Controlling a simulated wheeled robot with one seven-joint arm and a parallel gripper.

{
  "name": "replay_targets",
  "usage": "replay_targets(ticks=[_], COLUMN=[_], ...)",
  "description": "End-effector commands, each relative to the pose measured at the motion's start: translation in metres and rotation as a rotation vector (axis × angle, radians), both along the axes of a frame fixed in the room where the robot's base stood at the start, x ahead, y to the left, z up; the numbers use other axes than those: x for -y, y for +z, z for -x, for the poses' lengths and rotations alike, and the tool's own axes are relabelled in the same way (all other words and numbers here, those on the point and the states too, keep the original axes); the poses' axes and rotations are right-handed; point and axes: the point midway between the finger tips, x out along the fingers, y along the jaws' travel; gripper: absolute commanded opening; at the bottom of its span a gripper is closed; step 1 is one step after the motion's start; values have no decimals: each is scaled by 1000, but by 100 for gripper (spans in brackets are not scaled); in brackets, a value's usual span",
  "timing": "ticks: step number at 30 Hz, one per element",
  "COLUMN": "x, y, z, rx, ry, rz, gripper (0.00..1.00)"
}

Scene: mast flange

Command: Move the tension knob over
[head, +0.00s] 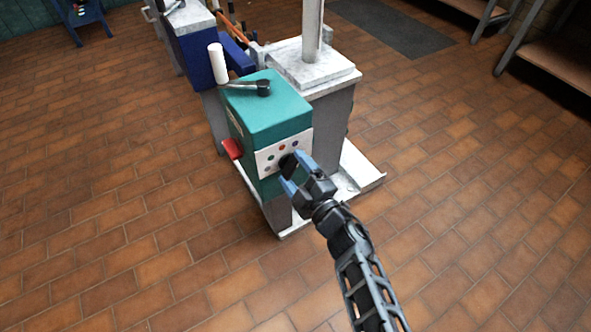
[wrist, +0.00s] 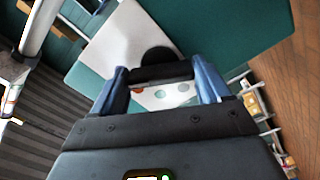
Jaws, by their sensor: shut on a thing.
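The tension knob (head: 287,162) is black and sits on a white panel (head: 264,160) with coloured dots, on the front of a teal box (head: 268,115). In the wrist view the knob (wrist: 158,58) shows as a round black disc with a dark bar across it. My gripper (head: 295,170) is at the panel, its two blue fingers on either side of the knob. In the wrist view my gripper (wrist: 161,75) is shut on the knob's bar. The gripper hides part of the panel and its dots.
A black lever (head: 247,86) and a white upright cylinder (head: 217,63) are on top of the box. A red part (head: 232,148) sticks out at its left. A grey pedestal with a mast (head: 312,30) stands behind.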

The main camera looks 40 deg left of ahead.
Motion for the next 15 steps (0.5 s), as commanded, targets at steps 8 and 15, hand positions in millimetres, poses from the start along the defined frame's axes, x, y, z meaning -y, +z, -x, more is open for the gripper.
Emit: replay_targets(ticks=[8,15], x=[1,1], y=[-1,-1], z=[-1,-1], rx=[-7,-6], ry=[-4,-3], rz=[0,0], gripper=[46,91])
